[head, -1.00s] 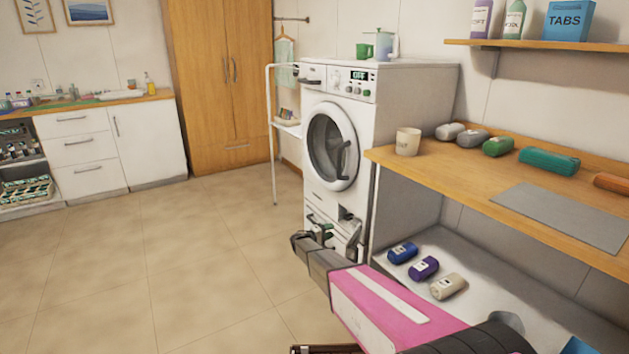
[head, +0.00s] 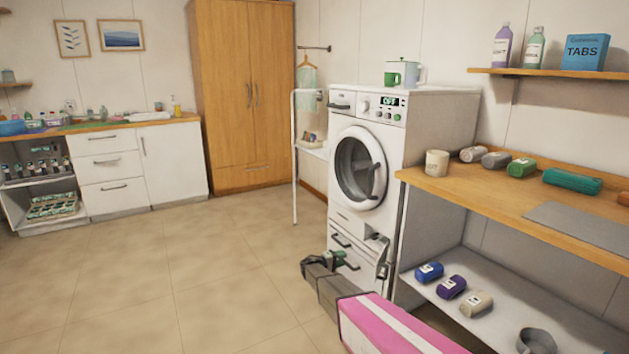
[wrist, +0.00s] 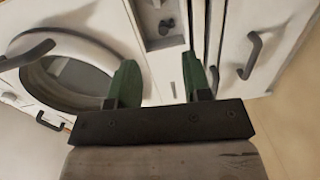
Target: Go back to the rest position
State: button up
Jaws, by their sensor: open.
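My gripper (head: 334,257) is low in front of the washing machine (head: 412,125), reached out on my pink arm link in the head view. In the wrist view its two green fingers stand well apart with nothing between them, so my gripper (wrist: 161,82) is open and empty. Behind the fingers the wrist view shows the machine's round door (wrist: 72,82), dark handles and a small recessed compartment (wrist: 160,22). In the head view my gripper overlaps the machine's lower front; I cannot tell the exact gap.
A wooden counter (head: 450,190) at right holds a beige cup (head: 437,163) and several rolls. Below it a shelf (head: 505,322) holds blue, purple and beige rolls. A white rack (head: 295,170) stands left of the machine. The tiled floor (head: 180,270) at left is clear.

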jog(key=s+d+r+m+g+y, duration=0.25)
jog(key=s+d+g, duration=0.2)
jog(key=s, duration=0.75)
jog(key=s+d+r+m+g+y, duration=0.15)
jog(key=s+d+g+y, duration=0.35)
jog(key=s, duration=0.7)
jog(key=s+a+r+y, duration=0.1)
jog(key=s+r+y, duration=0.2)
jog(key=s, duration=0.6)
jog(key=s+a+r+m+t+y, duration=0.1)
jog(key=s+r+y, duration=0.3)
jog(key=s, duration=0.6)
jog(key=shift+s+a+y, duration=0.15)
jog(key=shift+a+y, duration=0.3)
